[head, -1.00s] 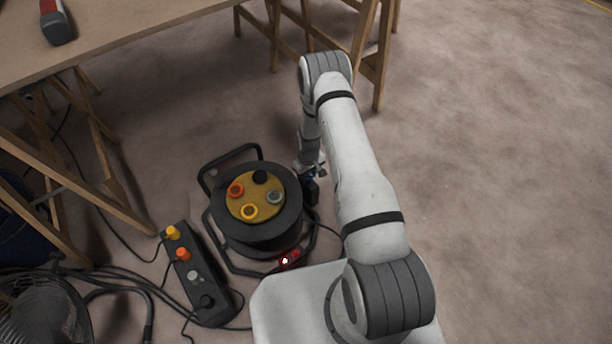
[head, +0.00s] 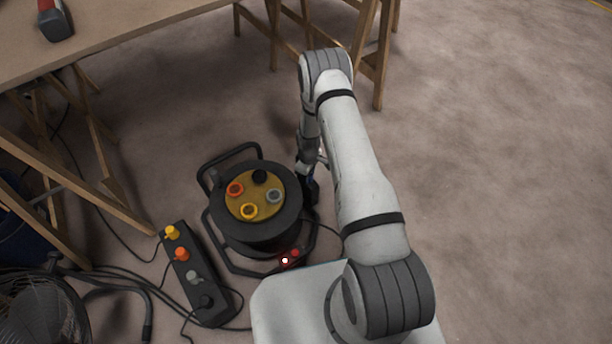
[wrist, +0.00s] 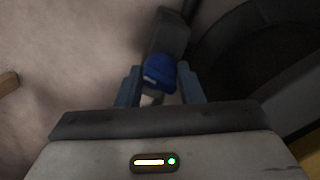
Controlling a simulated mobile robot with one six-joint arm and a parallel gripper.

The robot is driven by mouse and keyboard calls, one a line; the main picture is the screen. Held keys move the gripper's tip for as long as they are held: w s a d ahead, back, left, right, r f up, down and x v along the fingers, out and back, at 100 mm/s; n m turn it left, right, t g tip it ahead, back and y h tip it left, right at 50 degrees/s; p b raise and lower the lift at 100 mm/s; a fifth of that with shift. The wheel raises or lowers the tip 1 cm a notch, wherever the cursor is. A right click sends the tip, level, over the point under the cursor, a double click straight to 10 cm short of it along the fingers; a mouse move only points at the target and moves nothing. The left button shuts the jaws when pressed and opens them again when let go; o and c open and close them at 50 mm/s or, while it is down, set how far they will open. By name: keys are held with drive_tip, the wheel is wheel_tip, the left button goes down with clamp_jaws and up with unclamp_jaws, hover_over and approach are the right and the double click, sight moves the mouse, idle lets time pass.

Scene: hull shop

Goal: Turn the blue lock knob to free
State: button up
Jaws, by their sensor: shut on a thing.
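The blue lock knob (wrist: 159,73) shows in the wrist view between the two fingers of my gripper (wrist: 157,82). It has a pale mark on its face and sits at the end of a dark grey block beside the cable reel. My gripper is shut on the knob, with a finger at each side. In the head view the cable reel (head: 285,225) stands on the floor, with a yellow face of coloured sockets on top. My gripper (head: 309,187) is at the reel's right side there, and my arm largely hides the knob.
A black power strip (head: 212,305) with coloured plugs lies left of the reel, with cables around it. A fan (head: 40,312) stands at the lower left. A trestle table (head: 130,30) is at the back left. The floor to the right is clear.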

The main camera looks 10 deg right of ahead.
drive_tip(key=n, duration=0.6)
drive_tip(key=shift+s+a+f+n+b, duration=0.15)
drive_tip(key=shift+s+n+b, duration=0.15)
drive_tip(key=shift+s+b, duration=0.05)
drive_tip(key=n, duration=0.6)
drive_tip(key=shift+n, duration=0.3)
drive_tip(key=o, duration=0.7)
drive_tip(key=shift+c, duration=0.2)
drive_tip(key=o, duration=0.3)
drive_tip(key=shift+w, duration=0.15)
drive_tip(key=shift+r, duration=0.2)
drive_tip(key=shift+r, duration=0.3)
wheel_tip(320, 180, up, 7)
drive_tip(key=p, duration=0.2)
drive_tip(key=shift+p, duration=0.35)
